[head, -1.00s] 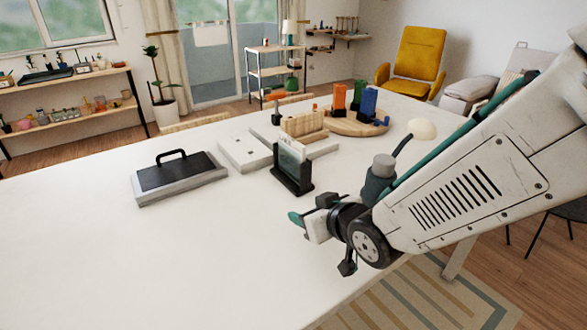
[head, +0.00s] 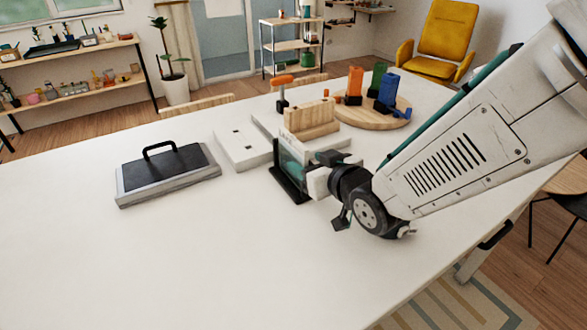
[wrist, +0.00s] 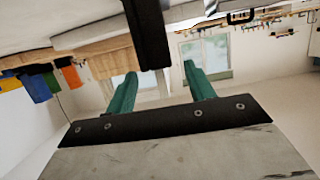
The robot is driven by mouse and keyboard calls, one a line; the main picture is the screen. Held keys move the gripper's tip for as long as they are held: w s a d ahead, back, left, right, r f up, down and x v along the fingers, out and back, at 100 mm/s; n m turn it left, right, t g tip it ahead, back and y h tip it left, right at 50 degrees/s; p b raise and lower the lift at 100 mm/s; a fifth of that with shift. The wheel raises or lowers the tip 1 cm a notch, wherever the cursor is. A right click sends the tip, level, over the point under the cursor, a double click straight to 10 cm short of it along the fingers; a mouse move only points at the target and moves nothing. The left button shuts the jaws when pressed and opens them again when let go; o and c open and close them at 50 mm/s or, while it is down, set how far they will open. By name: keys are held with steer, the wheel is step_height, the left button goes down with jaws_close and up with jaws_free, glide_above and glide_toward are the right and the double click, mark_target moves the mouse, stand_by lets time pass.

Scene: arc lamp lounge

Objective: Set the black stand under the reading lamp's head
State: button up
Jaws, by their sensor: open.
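The black stand (head: 287,190) is upright on the white table, with a pale clear panel in its upper part. My gripper (head: 298,168) is open at its right side, at the height of the panel. A teal finger shows around or behind the panel; the exact overlap is unclear. In the wrist view, the dark stand (wrist: 148,35) comes down from the top edge between the two spread teal fingers of my gripper (wrist: 159,70). I cannot tell whether either finger touches it. I cannot make out the reading lamp or its head in the current views.
A grey case with black lid (head: 165,176) sits left on the table (head: 150,265). White slabs (head: 241,148) and a wooden rack (head: 311,117) stand behind the stand. A round board (head: 352,118) holds orange, green and blue pieces. The front of the table is clear.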

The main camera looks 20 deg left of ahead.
mark_target(299, 155)
steer(key=x, duration=0.5)
steer(key=shift+w+a+r, duration=0.1)
steer(key=shift+w+r, duration=0.05)
steer(key=shift+w, duration=0.15)
jaws_close()
